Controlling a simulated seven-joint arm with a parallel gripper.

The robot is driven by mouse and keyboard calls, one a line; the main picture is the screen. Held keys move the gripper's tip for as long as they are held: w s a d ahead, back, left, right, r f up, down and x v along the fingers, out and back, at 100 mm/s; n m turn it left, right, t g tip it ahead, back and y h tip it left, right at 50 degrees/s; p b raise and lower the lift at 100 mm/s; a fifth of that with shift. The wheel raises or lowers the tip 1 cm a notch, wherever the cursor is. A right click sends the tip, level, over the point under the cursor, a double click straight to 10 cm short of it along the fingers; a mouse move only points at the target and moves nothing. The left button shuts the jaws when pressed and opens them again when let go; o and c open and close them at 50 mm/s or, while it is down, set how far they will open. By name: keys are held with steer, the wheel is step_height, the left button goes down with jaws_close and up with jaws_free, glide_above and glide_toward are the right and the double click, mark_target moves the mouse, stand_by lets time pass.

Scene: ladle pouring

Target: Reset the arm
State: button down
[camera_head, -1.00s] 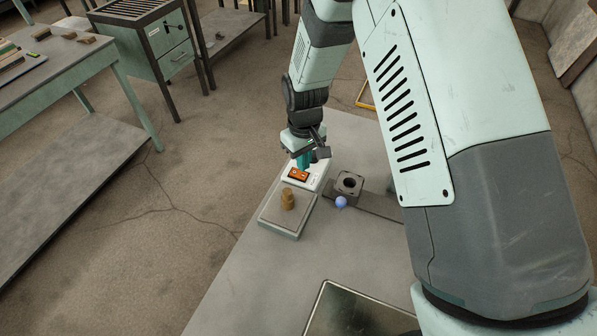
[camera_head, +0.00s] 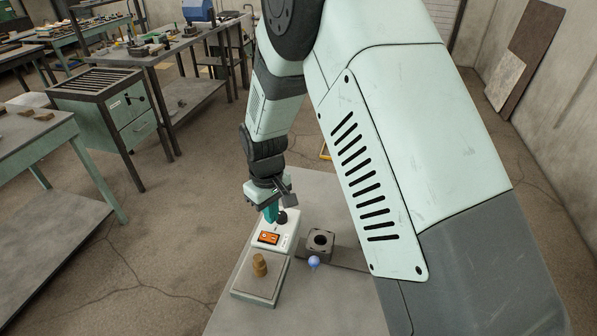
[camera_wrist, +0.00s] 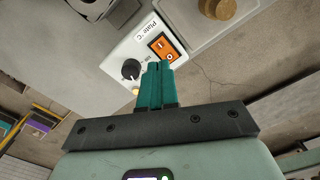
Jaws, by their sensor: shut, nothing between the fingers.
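My gripper (camera_head: 270,218) has teal fingers that are closed together with nothing between them. In the head view it is over the far end of a white hot plate unit (camera_head: 288,238), beside its black knob (camera_head: 281,217). The unit's orange switch (camera_head: 268,238) is just in front of the fingers. In the wrist view my fingertips (camera_wrist: 158,66) point at the panel, between the orange switch (camera_wrist: 162,45) and the knob (camera_wrist: 131,69). I cannot tell whether they touch it.
A brass weight-like piece (camera_head: 260,265) stands on the unit's grey plate (camera_head: 262,286). A square metal block with a round hole (camera_head: 320,241) and a blue ball (camera_head: 314,262) are to the right. A drawer cabinet (camera_head: 118,115) and benches stand left, across open floor.

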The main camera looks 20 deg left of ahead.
steer(key=d+r+m+t, duration=0.1)
steer(key=d+r+m, duration=0.2)
steer(key=d+r, duration=0.7)
steer(key=d+r+m+t, duration=0.2)
steer(key=d+r, duration=0.4)
steer(key=r, duration=0.7)
steer(key=s+d+r+m+t, duration=0.1)
steer(key=s+d+r+m, duration=0.2)
steer(key=s+d, duration=0.4)
steer(key=s+d+r+m+t, duration=0.1)
steer(key=s+d+r+m, duration=0.2)
steer(key=s+d+r, duration=0.3)
steer(key=s+d, duration=0.1)
steer(key=s, duration=0.4)
steer(key=shift+d+r+m+t, duration=0.2)
steer(key=shift+d+m+t, duration=0.05)
steer(key=shift+m+t, duration=0.05)
